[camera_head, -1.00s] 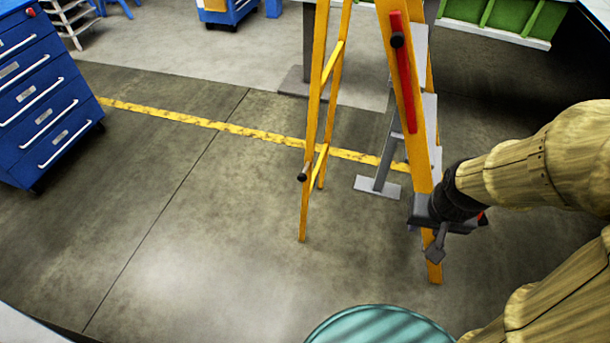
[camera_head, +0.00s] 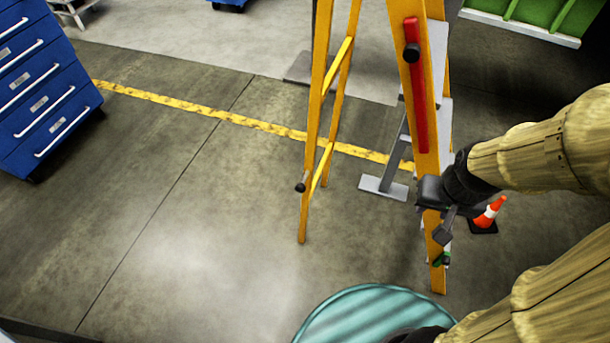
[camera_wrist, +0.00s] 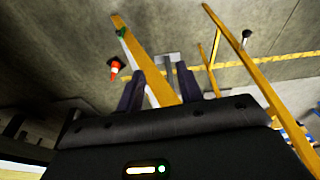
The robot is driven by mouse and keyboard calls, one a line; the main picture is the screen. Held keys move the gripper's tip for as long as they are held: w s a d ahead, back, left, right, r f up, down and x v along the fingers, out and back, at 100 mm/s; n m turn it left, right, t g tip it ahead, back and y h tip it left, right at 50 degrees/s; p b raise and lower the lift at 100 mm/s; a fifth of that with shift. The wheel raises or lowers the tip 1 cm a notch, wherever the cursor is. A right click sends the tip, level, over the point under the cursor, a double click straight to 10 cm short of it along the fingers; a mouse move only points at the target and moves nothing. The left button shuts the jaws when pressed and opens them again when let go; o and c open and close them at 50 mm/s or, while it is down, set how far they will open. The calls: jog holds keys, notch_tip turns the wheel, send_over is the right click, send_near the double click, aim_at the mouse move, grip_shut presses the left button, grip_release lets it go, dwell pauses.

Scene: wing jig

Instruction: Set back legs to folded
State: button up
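A yellow stepladder stands unfolded on the floor. In the head view its back legs (camera_head: 325,130), narrow rails joined by yellow crossbars, are spread to the left, with a black knob (camera_head: 300,187) low on one. The step side (camera_head: 421,150) is on the right, with grey steps, a red strip (camera_head: 418,100) and another black knob (camera_head: 411,53). My gripper (camera_head: 443,226) is at the lower part of the step-side rail. In the wrist view my gripper (camera_wrist: 160,72) has its fingers apart, with a yellow rail (camera_wrist: 150,62) running between them. Whether they touch it is unclear.
An orange cone (camera_head: 490,212) stands just right of the ladder. A teal round top (camera_head: 370,315) is at the bottom edge. A blue drawer cabinet (camera_head: 45,95) stands at the left. The floor between cabinet and ladder is clear.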

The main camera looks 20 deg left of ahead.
jog(key=shift+w, duration=0.3)
jog(key=shift+s, duration=0.1)
